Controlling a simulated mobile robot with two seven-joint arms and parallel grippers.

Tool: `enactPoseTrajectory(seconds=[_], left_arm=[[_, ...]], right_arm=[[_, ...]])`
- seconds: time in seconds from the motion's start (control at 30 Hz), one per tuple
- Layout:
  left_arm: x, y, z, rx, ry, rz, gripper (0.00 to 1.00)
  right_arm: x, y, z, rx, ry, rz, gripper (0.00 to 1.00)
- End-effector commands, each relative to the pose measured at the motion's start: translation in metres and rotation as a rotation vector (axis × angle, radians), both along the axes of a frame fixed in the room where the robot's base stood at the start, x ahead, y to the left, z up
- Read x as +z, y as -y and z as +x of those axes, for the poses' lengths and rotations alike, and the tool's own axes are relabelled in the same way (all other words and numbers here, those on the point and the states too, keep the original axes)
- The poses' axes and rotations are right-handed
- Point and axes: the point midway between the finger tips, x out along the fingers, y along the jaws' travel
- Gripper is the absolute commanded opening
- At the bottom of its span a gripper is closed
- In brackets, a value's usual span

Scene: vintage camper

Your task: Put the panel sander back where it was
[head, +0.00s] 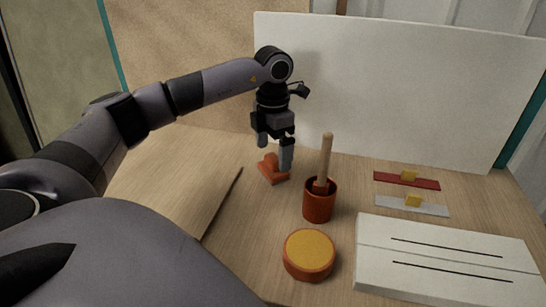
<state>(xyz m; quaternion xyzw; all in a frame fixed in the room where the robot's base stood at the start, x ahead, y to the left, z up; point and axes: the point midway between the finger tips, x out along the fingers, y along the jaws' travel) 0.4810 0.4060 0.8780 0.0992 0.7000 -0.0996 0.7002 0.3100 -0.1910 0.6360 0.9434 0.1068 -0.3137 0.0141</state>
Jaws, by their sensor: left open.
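A small orange-red block-like object (268,171), which looks like the panel sander, sits on the wooden table. My left gripper (274,157) points down right above it, with its two grey fingers apart. The near finger hides part of the object. I cannot tell whether the fingers touch it. My right gripper is not in view.
An orange-red cup (318,207) holding a wooden-handled tool stands close by on the right. A round tub (309,252) with a yellow top is nearer. A white panel (400,85) stands behind.

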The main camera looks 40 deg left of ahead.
Motion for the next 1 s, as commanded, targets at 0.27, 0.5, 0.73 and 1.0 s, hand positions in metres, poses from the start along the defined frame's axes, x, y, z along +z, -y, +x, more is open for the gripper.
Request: enactPoseTrajectory(seconds=[0.27,0.5,0.73,1.0], left_arm=[[0.062,0.000,0.001,0.000,0.004,-0.001,1.00],[0.087,0.000,0.001,0.000,0.001,0.000,1.00],[0.089,0.000,0.000,0.000,0.000,0.000,1.00],[0.089,0.000,0.000,0.000,0.000,0.000,1.00]], right_arm=[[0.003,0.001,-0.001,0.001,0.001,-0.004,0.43],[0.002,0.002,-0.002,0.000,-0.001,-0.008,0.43],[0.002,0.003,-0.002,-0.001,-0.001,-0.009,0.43],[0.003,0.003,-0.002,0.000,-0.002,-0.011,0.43]])
